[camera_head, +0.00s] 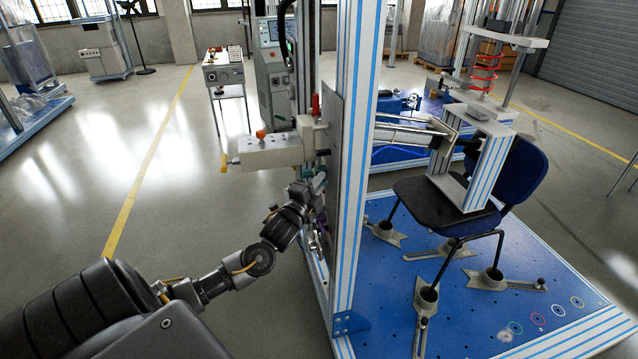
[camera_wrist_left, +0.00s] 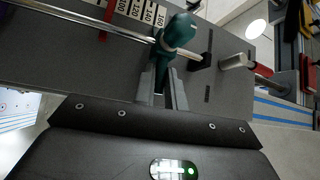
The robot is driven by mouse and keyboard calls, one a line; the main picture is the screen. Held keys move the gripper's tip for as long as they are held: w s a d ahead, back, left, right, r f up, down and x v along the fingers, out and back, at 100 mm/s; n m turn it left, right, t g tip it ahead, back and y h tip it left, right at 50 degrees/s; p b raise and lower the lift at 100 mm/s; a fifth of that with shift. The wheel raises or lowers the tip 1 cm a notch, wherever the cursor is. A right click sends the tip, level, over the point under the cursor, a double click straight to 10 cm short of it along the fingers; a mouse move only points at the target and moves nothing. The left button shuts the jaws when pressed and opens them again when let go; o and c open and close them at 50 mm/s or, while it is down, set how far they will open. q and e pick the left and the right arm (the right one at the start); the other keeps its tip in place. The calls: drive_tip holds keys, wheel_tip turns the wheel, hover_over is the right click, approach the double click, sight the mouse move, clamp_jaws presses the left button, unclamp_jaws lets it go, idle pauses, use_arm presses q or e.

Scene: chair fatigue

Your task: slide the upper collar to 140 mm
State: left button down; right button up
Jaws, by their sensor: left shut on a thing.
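The scale's 140 mark is readable close to the collar, but the exact reading cannot be told. My left gripper (camera_wrist_left: 163,88) is shut on the teal collar, with its two fingers at the collar's lower end. In the head view my left gripper (camera_head: 318,186) is at the side of the upright frame (camera_head: 352,150), partly hidden. My right gripper is not in view.
A chair (camera_head: 440,205) stands on the blue test platform (camera_head: 540,295) to the right of the upright. A grey beam unit (camera_head: 270,152) is above my gripper.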

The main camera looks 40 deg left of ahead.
use_arm(q)
wheel_tip(320, 180, down, 2)
drive_tip(key=shift+b, duration=0.35)
drive_tip(key=c, duration=1.5)
unclamp_jaws()
drive_tip(key=shift+o, duration=0.2)
drive_tip(key=shift+s, duration=0.1)
